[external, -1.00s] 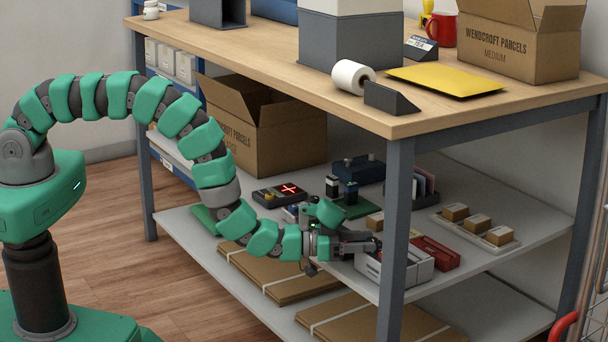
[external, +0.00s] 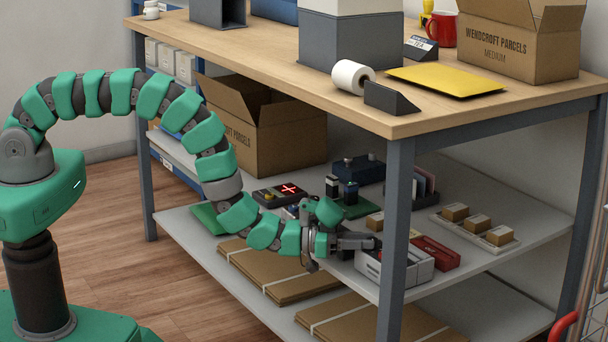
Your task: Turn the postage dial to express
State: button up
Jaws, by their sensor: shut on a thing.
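A low white and grey machine (external: 412,270) sits on the lower shelf beside the front table leg. I take it to be the postage machine that carries the dial. My gripper (external: 375,243) reaches in from the left, with its fingers at the machine's upper left part. The fingers are closed on a small part there, which looks to be the postage dial. The dial is hidden by the fingers, so its pointer and its markings cannot be read. Part of the machine's top, dark with some red, shows right of the fingertips.
The table leg (external: 396,215) stands close to the right of my gripper. A red item (external: 436,253) lies right of the machine. A tray of small boxes (external: 475,228) is further right. Flat cardboard (external: 275,275) lies below.

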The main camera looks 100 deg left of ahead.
jog(key=o, duration=1)
jog(key=shift+s, duration=0.1)
jog(key=s+d+p, duration=0.1)
jog(key=s+p, duration=0.2)
jog(key=s, duration=1)
jog(key=shift+s+d, duration=0.3)
jog(key=shift+d, duration=0.05)
